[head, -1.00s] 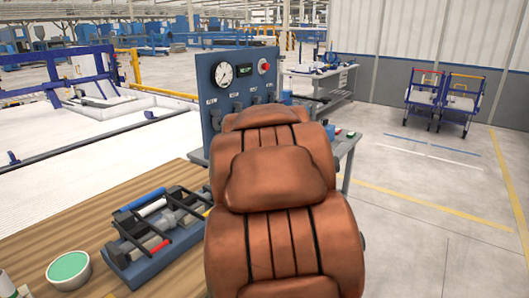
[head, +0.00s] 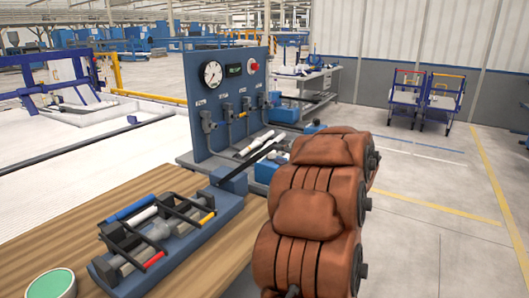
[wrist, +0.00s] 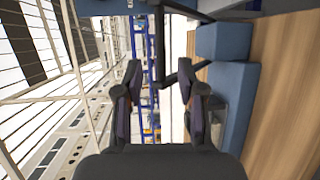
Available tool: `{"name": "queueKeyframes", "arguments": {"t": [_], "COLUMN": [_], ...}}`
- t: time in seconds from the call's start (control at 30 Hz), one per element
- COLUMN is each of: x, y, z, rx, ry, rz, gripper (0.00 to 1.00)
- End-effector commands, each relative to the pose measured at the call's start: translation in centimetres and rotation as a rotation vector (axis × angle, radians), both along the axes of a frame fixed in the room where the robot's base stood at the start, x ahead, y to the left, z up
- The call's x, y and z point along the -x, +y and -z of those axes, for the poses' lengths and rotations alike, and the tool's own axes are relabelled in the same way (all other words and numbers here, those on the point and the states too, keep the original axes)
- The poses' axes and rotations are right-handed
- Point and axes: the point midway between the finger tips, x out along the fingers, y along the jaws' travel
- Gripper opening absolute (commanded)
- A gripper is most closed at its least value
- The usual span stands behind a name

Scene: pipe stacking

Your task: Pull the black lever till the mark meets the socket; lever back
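The black lever (head: 250,161) is a long dark bar rising to the right from a blue block (head: 231,180) at the far end of the blue fixture (head: 185,245). The fixture holds grey and white pipe pieces under black bars, with blue, red and yellow parts. The mark and socket are too small to make out. My gripper (wrist: 161,85) is open in the wrist view, with no object held between its fingers. Dark bars cross beyond its fingertips, and I cannot tell which is the lever. The head view does not show my gripper.
The fixture stands on a wooden table (head: 110,215). A blue panel (head: 228,100) with a gauge, display, red button and valves stands behind it. Two carts (head: 425,98) stand far right on open floor.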

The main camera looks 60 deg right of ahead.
Motion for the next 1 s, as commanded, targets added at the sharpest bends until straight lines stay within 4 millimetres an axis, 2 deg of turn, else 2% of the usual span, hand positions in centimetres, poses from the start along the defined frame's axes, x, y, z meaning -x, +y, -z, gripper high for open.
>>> {"name": "queueKeyframes", "arguments": {"t": [0.5,0.7,1.0], "x": [-5.8,-7.0,-7.1], "y": [-2.1,-2.5,-2.6], "z": [0.9,1.0,1.1], "rx": [-0.002,0.000,0.000], "ry": [0.001,0.002,0.001], "rz": [-0.004,-0.001,0.000], "gripper": [0.39,0.39,0.39]}}
